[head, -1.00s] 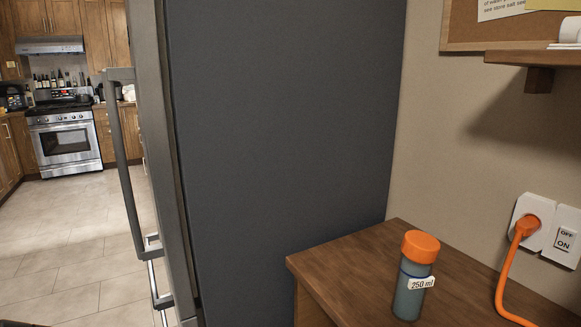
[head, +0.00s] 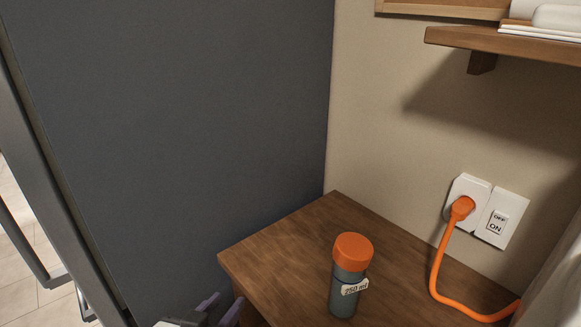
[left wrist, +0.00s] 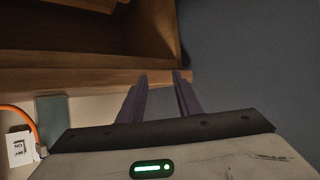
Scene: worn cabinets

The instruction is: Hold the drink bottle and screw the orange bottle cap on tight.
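The drink bottle (head: 345,300), grey-teal with a "250 ml" label, stands upright on the wooden top (head: 285,250). The orange bottle cap (head: 353,252) sits on its top; I cannot tell how tight it is. My left gripper (head: 222,303) shows at the bottom edge of the head view, left of the bottle and apart from it. In the left wrist view its two purple fingers (left wrist: 162,78) are apart with nothing between them. A grey-teal block (left wrist: 52,112) at left there may be part of the bottle. My right gripper is not in view.
An orange cord (head: 440,268) runs from the wall outlet (head: 470,193) onto the top, right of the bottle. A wooden shelf (head: 500,45) juts out above. A tall dark grey panel (head: 180,130) rises at left. The top is clear behind the bottle.

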